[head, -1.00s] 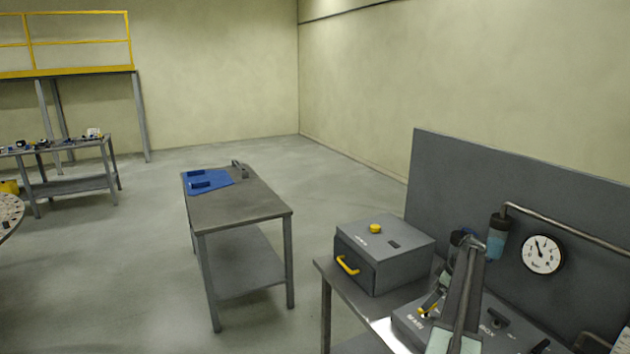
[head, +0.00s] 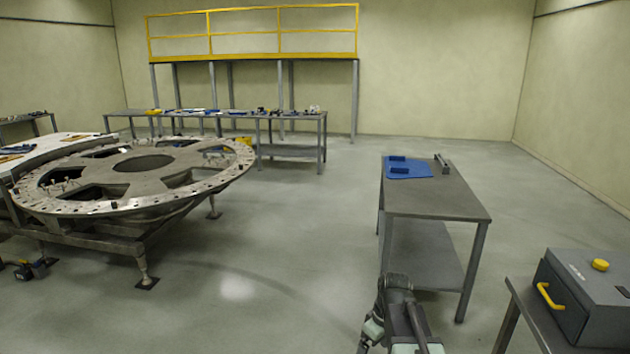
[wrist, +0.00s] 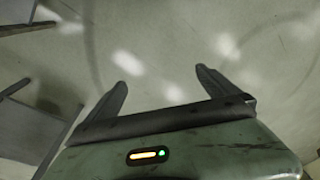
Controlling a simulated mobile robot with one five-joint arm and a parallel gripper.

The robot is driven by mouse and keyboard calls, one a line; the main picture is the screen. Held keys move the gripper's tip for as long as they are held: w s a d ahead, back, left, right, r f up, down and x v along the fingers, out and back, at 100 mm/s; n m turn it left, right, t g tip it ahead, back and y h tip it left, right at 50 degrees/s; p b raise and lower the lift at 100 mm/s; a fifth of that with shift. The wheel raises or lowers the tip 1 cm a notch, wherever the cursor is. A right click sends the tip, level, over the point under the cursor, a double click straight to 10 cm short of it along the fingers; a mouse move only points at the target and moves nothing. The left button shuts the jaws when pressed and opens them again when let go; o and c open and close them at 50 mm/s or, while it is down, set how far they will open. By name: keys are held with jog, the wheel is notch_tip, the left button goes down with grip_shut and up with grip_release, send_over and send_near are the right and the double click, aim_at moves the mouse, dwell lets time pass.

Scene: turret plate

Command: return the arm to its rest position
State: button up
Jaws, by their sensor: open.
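My gripper (wrist: 162,92) shows in the wrist view with its two dark fingers spread apart. It is open and nothing is between the fingers; bare floor lies beyond them. In the head view my arm (head: 398,315) rises from the bottom edge, in front of the small grey table (head: 440,200). The fingers cannot be made out in the head view.
A large round turret plate (head: 145,163) on a stand is at left. A grey box (head: 590,290) with a yellow handle sits on a bench at lower right. A long table (head: 290,117) stands under a yellow railing at the back. Open floor (head: 260,250) lies between.

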jog(key=s+m+h, duration=0.1)
jog(key=s+m, duration=0.6)
jog(key=m, duration=0.1)
jog(key=shift+s+a+f, duration=0.25)
jog(key=shift+s+a, duration=0.05)
dwell(0.5)
